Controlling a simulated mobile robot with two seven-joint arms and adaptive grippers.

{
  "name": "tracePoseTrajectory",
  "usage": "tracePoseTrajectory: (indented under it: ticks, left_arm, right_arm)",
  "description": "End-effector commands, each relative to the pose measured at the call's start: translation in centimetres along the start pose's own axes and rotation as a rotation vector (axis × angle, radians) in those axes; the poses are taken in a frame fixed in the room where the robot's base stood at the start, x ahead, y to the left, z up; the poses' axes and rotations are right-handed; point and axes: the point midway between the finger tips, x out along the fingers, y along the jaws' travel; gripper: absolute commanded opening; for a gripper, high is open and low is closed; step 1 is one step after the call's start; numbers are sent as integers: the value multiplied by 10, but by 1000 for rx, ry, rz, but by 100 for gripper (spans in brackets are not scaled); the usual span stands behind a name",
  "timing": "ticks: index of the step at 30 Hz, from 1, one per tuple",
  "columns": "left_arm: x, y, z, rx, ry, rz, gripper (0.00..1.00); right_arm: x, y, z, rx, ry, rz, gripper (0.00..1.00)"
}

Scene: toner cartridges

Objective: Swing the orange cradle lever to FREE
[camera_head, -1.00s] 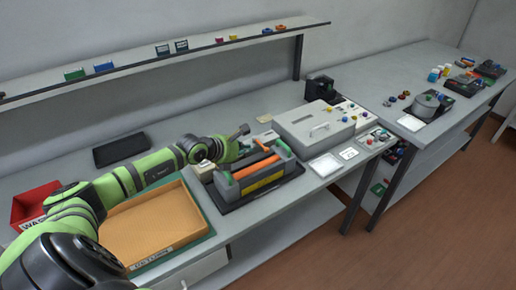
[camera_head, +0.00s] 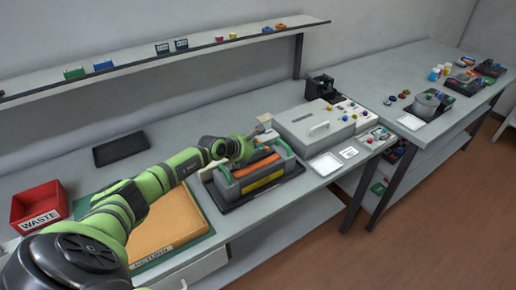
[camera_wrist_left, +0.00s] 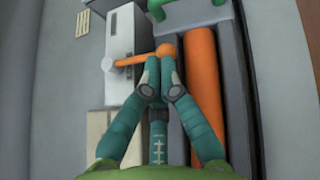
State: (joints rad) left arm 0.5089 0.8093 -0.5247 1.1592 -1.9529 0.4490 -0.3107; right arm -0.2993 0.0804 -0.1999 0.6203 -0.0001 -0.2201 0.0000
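The orange cradle lever (camera_wrist_left: 140,58) shows in the left wrist view as a thin arm with a ball end, running from a hub on a pale block to the right. The long orange roller (camera_wrist_left: 202,85) lies just right of the fingers. In the head view the grey cradle (camera_head: 265,187) sits on a dark base, and my arm hides the lever and fingertips. No FREE mark is readable. My right gripper is out of view.
An orange-tan tray (camera_head: 160,225) and a red WASTE bin (camera_head: 40,205) are on the left.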

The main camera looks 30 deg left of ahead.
Motion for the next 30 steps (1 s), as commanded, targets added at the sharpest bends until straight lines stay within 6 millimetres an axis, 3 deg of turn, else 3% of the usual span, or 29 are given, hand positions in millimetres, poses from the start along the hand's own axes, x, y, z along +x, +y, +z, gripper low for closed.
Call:
tracePoseTrajectory:
  ticks: [30]
  left_arm:
    - [17, -12, 11, 0, -1, 0, 0]
  right_arm:
    - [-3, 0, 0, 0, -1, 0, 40]
